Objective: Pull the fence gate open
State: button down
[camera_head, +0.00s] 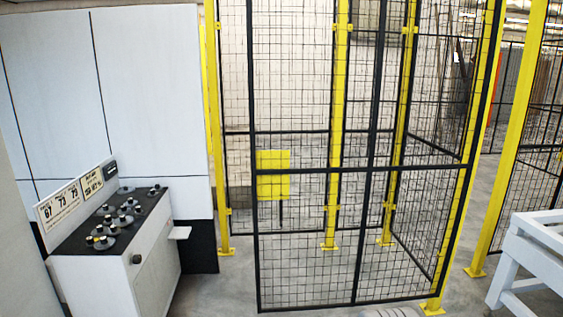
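The fence gate (365,168) is a tall black-framed mesh panel in the middle of the view. Its right edge runs along a yellow post (463,200). Its left edge stands nearer to me than the yellow posts behind it, and its lower left corner is well forward of their feet, so the gate looks swung out towards me. A yellow plate (272,175) shows at the left side of the gate at mid height, with a short dark bar below it. I cannot tell whether the plate is fixed to the gate. My gripper is not in view.
A white control console (150,265) with dark knobs stands at the left, before a white panelled wall (150,70). A white frame table (535,245) is at the lower right, near another yellow post (508,150). Grey floor (225,290) is clear between console and gate.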

aim_at(270, 170)
jog(key=u, duration=0.75)
jog(key=i, duration=1.85)
jog(key=u, duration=0.35)
jog(key=i, duration=1.9)
jog(key=z, duration=0.9)
jog(key=i, duration=0.95)
jog(key=z, duration=0.55)
